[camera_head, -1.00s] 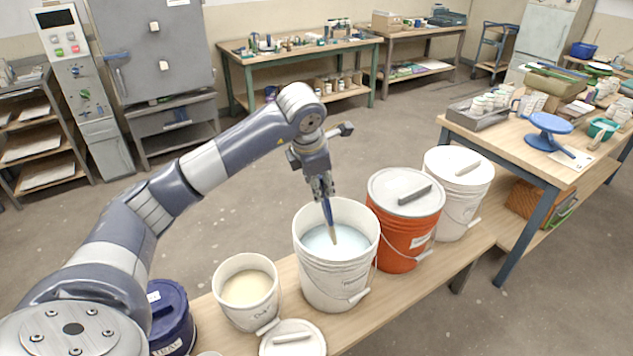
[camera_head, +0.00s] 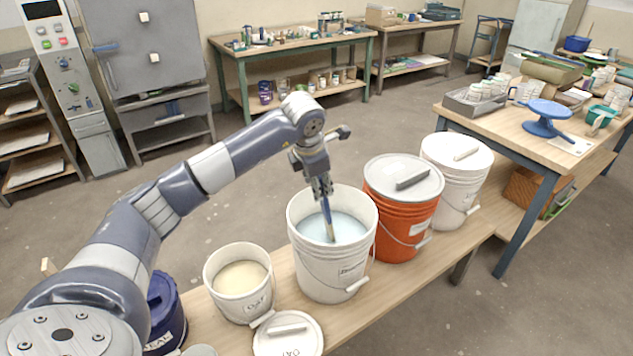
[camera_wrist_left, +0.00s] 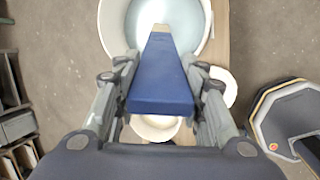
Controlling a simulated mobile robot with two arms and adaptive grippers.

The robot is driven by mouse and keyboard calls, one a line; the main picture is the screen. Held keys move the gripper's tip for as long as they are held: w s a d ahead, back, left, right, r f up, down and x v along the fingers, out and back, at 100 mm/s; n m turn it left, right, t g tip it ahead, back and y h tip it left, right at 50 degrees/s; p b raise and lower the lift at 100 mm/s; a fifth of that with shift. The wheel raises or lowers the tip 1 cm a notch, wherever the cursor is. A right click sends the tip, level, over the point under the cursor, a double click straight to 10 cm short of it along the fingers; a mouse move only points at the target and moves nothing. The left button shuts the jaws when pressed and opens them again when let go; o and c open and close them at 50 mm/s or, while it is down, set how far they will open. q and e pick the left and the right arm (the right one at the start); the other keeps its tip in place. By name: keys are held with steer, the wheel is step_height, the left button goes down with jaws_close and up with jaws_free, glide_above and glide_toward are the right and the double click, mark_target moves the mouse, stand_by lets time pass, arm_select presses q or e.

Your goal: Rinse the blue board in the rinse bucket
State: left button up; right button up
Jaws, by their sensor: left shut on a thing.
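The blue board (camera_head: 326,212) is held by my left gripper (camera_head: 321,188) and hangs steeply, slightly tilted, inside the white rinse bucket (camera_head: 318,266). Its lower end looks tan and is at the pale blue water (camera_head: 349,228); how deep it dips is hard to tell. In the left wrist view the board (camera_wrist_left: 162,85) lies between the two fingers, its far end over the water in the bucket (camera_wrist_left: 110,25). My right gripper is not in view.
An open bucket of cream glaze (camera_head: 240,306) and a loose white lid (camera_head: 287,345) are left and in front. A lidded orange bucket (camera_head: 398,225) and a lidded white bucket (camera_head: 462,190) stand to the right. A dark blue bucket (camera_head: 165,318) is beside my arm.

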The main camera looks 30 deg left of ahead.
mark_target(322, 203)
arm_select(q)
steer(key=b+x, duration=0.4)
steer(key=x, duration=0.4)
steer(key=shift+d+b, duration=0.1)
steer(key=shift+b, duration=0.25)
steer(key=shift+b+x, duration=0.55)
steer(key=shift+x, duration=0.4)
steer(key=shift+w, duration=0.1)
